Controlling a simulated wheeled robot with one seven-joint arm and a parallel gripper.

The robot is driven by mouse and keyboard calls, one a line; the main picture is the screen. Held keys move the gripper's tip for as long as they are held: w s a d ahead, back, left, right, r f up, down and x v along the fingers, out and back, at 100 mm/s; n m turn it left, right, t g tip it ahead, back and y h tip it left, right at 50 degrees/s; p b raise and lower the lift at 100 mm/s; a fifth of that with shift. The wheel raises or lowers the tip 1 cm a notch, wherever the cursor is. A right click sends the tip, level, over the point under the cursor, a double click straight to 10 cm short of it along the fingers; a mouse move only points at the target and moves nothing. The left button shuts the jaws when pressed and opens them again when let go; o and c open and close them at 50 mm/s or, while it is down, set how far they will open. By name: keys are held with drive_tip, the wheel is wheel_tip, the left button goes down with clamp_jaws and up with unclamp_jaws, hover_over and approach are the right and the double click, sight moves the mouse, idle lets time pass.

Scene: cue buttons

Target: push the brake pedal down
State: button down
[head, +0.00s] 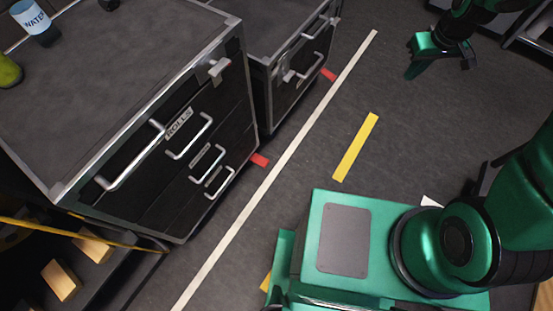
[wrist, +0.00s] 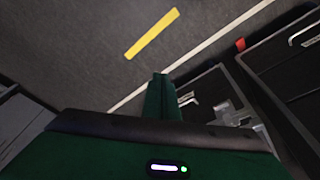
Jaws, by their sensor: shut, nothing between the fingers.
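A red tab (head: 259,160) sticks out at floor level from the bottom corner of the near black case (head: 215,150). A second red tab (head: 328,75) sticks out under the far case (head: 300,65). They look like caster brake pedals; I cannot tell which one is meant or whether either is pressed. One red tab (wrist: 240,44) also shows in the wrist view at the upper right. My gripper (head: 412,72) is at the upper right of the head view, to the right of both tabs and apart from them. Its fingers (wrist: 160,82) are shut and empty.
A white line (head: 270,180) and a yellow strip (head: 356,147) mark the open dark floor beside the cases. The near case has metal handles and holds a water bottle (head: 37,25). A yellow cord (head: 80,233) and wooden blocks (head: 62,280) lie at lower left.

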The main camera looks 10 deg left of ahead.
drive_tip(key=w+a+f+n+y, duration=0.3)
drive_tip(key=a+f+n, duration=0.3)
drive_tip(key=a+f, duration=1.7)
drive_tip(key=s+a+f+n+y, duration=0.1)
drive_tip(key=s+a+f+n, duration=0.1)
drive_tip(key=s+a+f, duration=0.5)
drive_tip(key=s+a+f+n+y, duration=0.1)
drive_tip(key=s+a+f, duration=0.5)
drive_tip(key=f, duration=0.9)
drive_tip(key=shift+s+a+n+y, duration=0.4)
drive_tip(key=shift+s+n, duration=0.1)
drive_tip(key=shift+s, duration=0.7)
drive_tip(key=shift+f, duration=0.1)
hover_over(264, 163)
drive_tip(key=d, duration=0.2)
drive_tip(key=f, duration=0.8)
drive_tip(key=shift+s+a+f, duration=0.15)
drive_tip(key=shift+s, duration=0.15)
drive_tip(key=shift+s+d+f, duration=0.1)
drive_tip(key=shift+d+f, duration=0.1)
drive_tip(key=shift+f, duration=0.8)
drive_tip(key=shift+s+d+f, duration=0.1)
drive_tip(key=shift+d+f, duration=0.05)
drive_tip(key=shift+f, duration=0.8)
drive_tip(key=shift+f, duration=0.1)
